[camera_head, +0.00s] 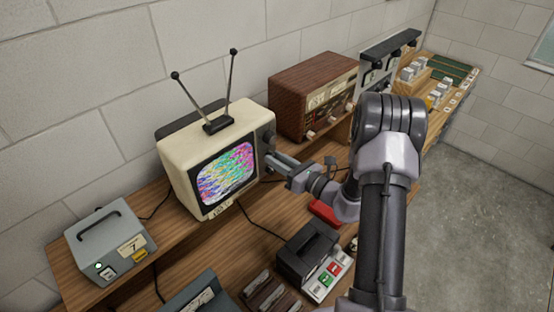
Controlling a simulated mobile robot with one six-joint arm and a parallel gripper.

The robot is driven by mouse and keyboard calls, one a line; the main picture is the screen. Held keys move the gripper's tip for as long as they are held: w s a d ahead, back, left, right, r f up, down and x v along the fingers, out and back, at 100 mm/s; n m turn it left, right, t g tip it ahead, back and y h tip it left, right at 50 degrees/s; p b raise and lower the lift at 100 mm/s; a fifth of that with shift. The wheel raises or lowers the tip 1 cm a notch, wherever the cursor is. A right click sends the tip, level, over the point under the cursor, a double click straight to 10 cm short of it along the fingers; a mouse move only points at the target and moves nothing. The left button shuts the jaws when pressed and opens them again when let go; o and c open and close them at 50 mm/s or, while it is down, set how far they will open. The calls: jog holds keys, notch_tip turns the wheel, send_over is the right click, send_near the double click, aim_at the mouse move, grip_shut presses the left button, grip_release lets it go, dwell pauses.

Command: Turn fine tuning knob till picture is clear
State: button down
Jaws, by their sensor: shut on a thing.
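A cream television (180,168) with two rod antennas stands on the wooden bench. Its screen (226,174) shows multicoloured noise with no clear picture. The television's control panel is on the right of its front, beside the screen. My gripper (268,157) reaches in from the right and is shut at this panel, on what appears to be the fine tuning knob. The knob itself is mostly hidden by the fingers, so its turn angle cannot be told.
A brown wooden radio (300,88) stands behind my arm. A grey box with a handle (108,240) is at the left. A dark device with red and green buttons (308,255) and a red object (324,212) lie below my gripper. Cables cross the bench (245,222).

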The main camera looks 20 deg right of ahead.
jog(key=m, duration=0.3)
jog(key=c, duration=1.2)
grip_release()
jog(key=b+v, duration=0.1)
jog(key=v, duration=1.6)
jog(key=shift+s+f, duration=0.1)
jog(key=shift+s, duration=0.15)
jog(key=shift+d, duration=0.1)
